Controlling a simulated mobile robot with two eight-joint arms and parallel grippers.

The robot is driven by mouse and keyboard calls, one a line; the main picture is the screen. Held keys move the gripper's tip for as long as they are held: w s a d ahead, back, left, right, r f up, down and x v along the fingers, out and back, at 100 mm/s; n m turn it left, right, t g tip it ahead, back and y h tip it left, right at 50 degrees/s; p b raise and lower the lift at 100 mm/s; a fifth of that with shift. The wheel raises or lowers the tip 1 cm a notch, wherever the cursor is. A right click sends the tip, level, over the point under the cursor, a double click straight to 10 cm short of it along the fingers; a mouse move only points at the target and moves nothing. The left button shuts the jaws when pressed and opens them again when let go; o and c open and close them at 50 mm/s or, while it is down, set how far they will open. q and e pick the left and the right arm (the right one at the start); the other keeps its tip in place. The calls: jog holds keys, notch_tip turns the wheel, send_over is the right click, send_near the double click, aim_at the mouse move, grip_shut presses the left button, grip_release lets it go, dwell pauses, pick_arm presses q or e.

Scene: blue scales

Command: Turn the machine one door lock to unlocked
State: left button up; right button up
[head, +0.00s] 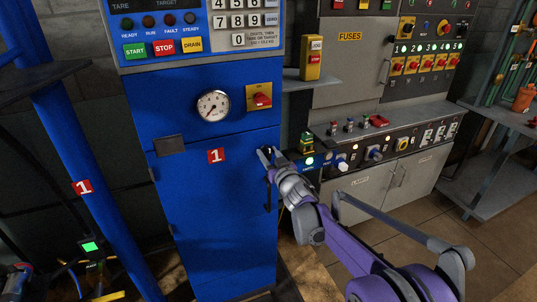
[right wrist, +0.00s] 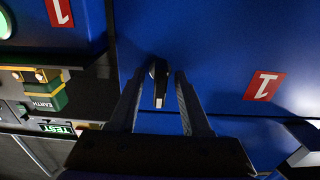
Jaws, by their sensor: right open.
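Machine one is the blue cabinet (head: 140,110) with a red "1" label (head: 216,156) on its door (head: 220,225). The door lock (right wrist: 160,84) shows in the right wrist view as a small dark knob with a pale-tipped lever. My right gripper (head: 266,154) is open at the upper right of the door and hides most of the lock in the head view. In the right wrist view its two fingers (right wrist: 166,72) stand either side of the lock, with gaps visible, closer on the left finger. My left gripper is not in view.
A gauge (head: 213,106) and a red rotary switch (head: 261,96) on a yellow plate sit above the door. A dark door handle (head: 267,194) is just below my gripper. A grey control bench (head: 385,185) with knobs stands close on the right. A blue post (head: 85,150) stands left.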

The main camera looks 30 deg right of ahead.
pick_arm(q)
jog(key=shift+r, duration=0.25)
pick_arm(e)
jog(key=s, duration=1.1)
jog(key=shift+a, duration=0.35)
jog(key=s+a+f+g, duration=0.4)
jog(key=s+a+f, duration=0.15)
jog(key=s, duration=0.55)
jog(key=s+a+f+g+y, duration=0.1)
jog(key=s+a+f+g, duration=0.35)
jog(key=s+f, duration=0.4)
jog(key=s+a+f+g, duration=0.4)
jog(key=s+g, duration=0.1)
jog(key=s, duration=0.7)
pick_arm(q)
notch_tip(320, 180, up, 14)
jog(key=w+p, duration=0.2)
jog(key=p, duration=1.1)
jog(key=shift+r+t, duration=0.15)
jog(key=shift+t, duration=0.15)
pick_arm(e)
notch_tip(320, 180, up, 14)
jog(key=w, duration=0.1)
jog(key=shift+w+a+n+t, duration=0.2)
jog(key=shift+n+t, duration=0.2)
jog(key=shift+t, duration=0.05)
